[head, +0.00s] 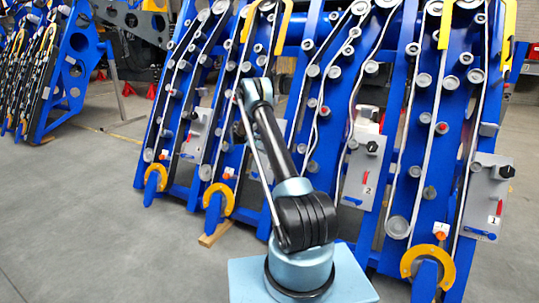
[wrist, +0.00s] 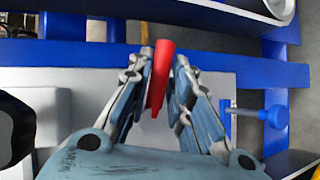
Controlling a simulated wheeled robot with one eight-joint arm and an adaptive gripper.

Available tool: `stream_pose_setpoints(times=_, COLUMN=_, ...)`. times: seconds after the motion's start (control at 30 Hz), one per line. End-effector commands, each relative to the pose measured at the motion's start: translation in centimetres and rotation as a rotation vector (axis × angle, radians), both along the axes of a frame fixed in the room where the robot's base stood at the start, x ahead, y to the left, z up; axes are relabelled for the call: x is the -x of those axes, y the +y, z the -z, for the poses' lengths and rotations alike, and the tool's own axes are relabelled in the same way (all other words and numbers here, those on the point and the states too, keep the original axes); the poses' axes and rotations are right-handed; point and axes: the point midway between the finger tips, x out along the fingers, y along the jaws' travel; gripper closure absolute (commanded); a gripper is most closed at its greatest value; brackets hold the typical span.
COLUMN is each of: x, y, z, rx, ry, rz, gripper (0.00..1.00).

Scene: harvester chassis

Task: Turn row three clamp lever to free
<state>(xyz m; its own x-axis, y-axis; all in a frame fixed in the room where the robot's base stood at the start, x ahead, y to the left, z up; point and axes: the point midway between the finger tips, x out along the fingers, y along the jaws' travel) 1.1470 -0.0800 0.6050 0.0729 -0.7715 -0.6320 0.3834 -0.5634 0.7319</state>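In the wrist view a red lever (wrist: 160,75) stands between the two fingers of my gripper (wrist: 165,70). The fingers lean inward and appear to touch it on both sides near its upper part. The lever is mounted at a pale grey panel (wrist: 85,90). No row number shows in the wrist view. In the head view my arm reaches to the third panel from the right, and its links hide my gripper, the lever and most of that panel. Panels marked 2 (head: 360,185) and 1 (head: 480,205), each with a red lever, stand to the right.
A blue T-handle (wrist: 275,116) is right of my gripper, and a black knob (wrist: 14,130) is at the left edge. A blue crossbar (wrist: 70,52) runs behind the fingertips. Another panel (head: 197,130) stands left of my arm. Grey floor (head: 80,220) is clear at left.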

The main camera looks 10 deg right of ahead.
Motion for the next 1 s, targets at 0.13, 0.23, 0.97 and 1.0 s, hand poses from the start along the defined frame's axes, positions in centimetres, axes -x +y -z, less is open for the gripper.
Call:
stream_pose_setpoints(times=0.13, x=0.1, y=-0.2, z=0.0, rx=0.001, ry=0.002, rz=0.004, gripper=0.65)
stream_pose_setpoints(times=0.23, x=0.1, y=-0.3, z=0.0, rx=0.001, ry=0.002, rz=0.005, gripper=0.65)
stream_pose_setpoints(times=0.97, x=0.7, y=6.5, z=-5.5, rx=0.001, ry=0.003, rz=0.005, gripper=0.65)
stream_pose_setpoints(times=1.0, x=0.7, y=7.0, z=-5.9, rx=0.001, ry=0.003, rz=0.005, gripper=0.65)
